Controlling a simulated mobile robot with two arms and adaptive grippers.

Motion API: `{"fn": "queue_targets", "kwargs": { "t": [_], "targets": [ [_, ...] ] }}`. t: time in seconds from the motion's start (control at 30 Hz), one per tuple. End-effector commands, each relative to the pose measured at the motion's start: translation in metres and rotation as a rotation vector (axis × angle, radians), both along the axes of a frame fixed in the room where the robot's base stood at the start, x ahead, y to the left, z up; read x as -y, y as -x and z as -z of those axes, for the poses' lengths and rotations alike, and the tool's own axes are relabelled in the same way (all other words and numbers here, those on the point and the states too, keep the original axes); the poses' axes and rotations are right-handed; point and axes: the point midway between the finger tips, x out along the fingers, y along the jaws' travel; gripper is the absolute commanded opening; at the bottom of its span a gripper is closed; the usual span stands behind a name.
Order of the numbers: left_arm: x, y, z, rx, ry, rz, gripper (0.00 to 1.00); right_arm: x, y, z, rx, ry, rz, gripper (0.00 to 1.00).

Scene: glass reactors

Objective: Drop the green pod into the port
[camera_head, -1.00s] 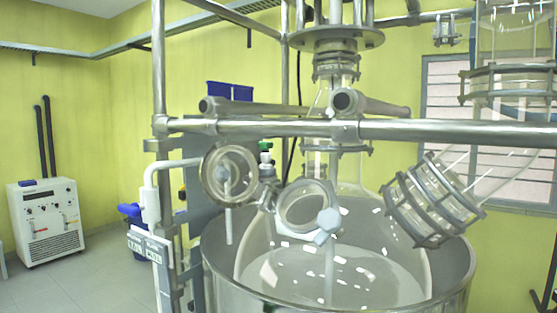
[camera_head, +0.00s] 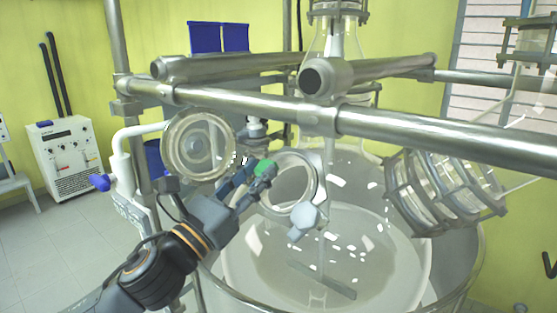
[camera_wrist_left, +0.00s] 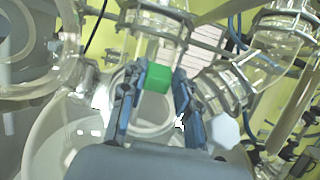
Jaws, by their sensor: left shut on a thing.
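The green pod (camera_head: 265,168) is held at the tips of my left gripper (camera_head: 257,172), which reaches in from the lower left. In the left wrist view the green pod (camera_wrist_left: 157,78) sits between the blue fingers of my left gripper (camera_wrist_left: 161,74). The port (camera_head: 291,184) is a round glass opening with a pale rim on the reactor vessel. The pod appears at the upper left of its rim in the head view. In the left wrist view the port's rim (camera_wrist_left: 152,128) shows behind and below the pod. I cannot tell the exact height gap. My right gripper is not in view.
A round glass lid (camera_head: 198,145) stands open left of the port. Metal rails (camera_head: 440,137) cross above the vessel, close over the gripper. A glass flanged joint (camera_head: 440,190) lies to the right. A pale blue knob (camera_head: 302,220) sits at the port's front.

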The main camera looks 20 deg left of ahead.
Motion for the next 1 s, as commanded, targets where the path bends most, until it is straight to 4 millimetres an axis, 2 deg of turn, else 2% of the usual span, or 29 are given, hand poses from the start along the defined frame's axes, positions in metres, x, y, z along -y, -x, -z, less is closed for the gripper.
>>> {"fn": "queue_targets", "kwargs": {
  "t": [0.1,0.17,0.27,0.4,0.53,0.67,0.83,1.0],
  "targets": [
    [0.0,-0.001,0.0,0.009,0.002,0.0,0.12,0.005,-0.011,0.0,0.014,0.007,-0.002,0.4],
    [0.0,-0.002,0.001,0.01,0.002,-0.001,0.12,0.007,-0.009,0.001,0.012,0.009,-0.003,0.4],
    [0.001,-0.004,0.005,0.01,0.003,0.0,0.12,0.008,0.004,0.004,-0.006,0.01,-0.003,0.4],
    [0.003,-0.01,0.01,0.009,0.004,-0.001,0.12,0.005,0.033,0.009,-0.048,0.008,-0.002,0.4],
    [0.006,-0.016,0.015,0.009,0.004,0.0,0.12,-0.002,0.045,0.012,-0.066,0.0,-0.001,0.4],
    [0.007,-0.022,0.021,0.007,0.003,-0.001,0.12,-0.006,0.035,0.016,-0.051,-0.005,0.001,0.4],
    [0.01,-0.029,0.027,0.01,0.003,0.0,0.12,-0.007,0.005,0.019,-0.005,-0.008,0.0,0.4],
    [0.013,-0.036,0.034,0.008,0.003,0.0,0.12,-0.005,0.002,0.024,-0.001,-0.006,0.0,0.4]
  ]
}}
